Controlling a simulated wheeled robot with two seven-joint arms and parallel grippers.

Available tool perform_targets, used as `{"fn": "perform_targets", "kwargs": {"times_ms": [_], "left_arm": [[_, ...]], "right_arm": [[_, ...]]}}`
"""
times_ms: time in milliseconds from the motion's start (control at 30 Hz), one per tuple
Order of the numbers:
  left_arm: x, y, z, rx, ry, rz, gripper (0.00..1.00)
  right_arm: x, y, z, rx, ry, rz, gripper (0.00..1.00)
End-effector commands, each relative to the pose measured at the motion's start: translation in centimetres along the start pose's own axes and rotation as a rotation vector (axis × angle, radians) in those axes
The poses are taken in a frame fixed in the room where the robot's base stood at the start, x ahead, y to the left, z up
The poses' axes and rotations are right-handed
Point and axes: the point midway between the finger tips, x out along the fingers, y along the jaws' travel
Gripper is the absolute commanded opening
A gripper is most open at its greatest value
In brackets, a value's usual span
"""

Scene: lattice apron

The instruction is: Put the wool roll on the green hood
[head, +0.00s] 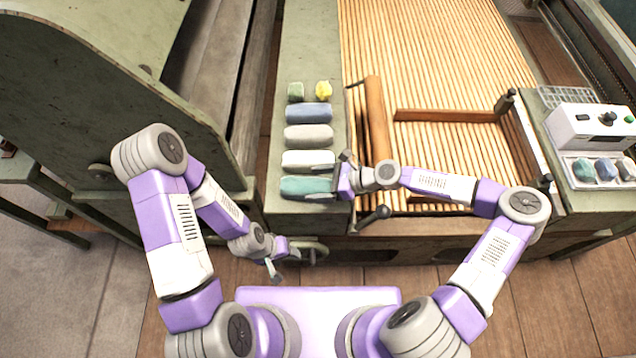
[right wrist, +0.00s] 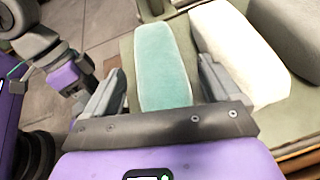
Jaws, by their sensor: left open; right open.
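Several wool rolls lie in a column on a narrow green metal top: a teal roll (head: 305,187) nearest me, then a white roll (head: 305,160), a grey roll (head: 308,135) and a blue roll (head: 308,112). I cannot tell whether this green top or the large green casing (head: 60,70) at left is the hood. My right gripper (head: 338,178) is open at the teal roll's right end. In the right wrist view, the teal roll (right wrist: 163,65) lies between the open fingers, with the white roll (right wrist: 240,50) beside the right finger. My left gripper (head: 284,262) is open and empty, low in front of the machine.
A small green piece (head: 296,91) and a yellow piece (head: 323,90) lie at the column's far end. A slatted wooden lattice (head: 430,50) with wooden bars is to the right. A white control box (head: 590,125) and a tray of small rolls stand at far right.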

Motion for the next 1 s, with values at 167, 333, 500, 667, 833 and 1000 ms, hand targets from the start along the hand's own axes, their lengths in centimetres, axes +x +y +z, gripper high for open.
{"fn": "perform_targets", "kwargs": {"times_ms": [167,333,500,667,833,1000], "left_arm": [[-1.0,0.4,0.1,0.0,0.0,0.0,0.6],[-2.0,0.8,0.1,0.0,0.0,0.0,0.6],[-2.7,1.0,0.1,0.0,0.0,0.0,0.6],[-3.0,1.1,0.1,0.0,0.0,0.0,0.6],[-3.0,1.1,0.1,0.0,0.0,0.0,0.6],[-3.0,1.1,0.1,0.0,0.0,0.0,0.6]], "right_arm": [[-3.3,-0.1,0.1,0.005,0.002,-0.007,0.9],[-7.1,-0.1,0.1,0.003,0.003,-0.006,0.9],[-10.1,-0.1,0.1,0.002,0.003,-0.004,0.9],[-11.6,-0.1,0.0,0.002,0.001,-0.002,0.9],[-11.9,0.0,0.0,0.0,0.0,0.0,0.9],[-11.9,0.0,-0.1,0.0,0.0,0.0,0.9]]}}
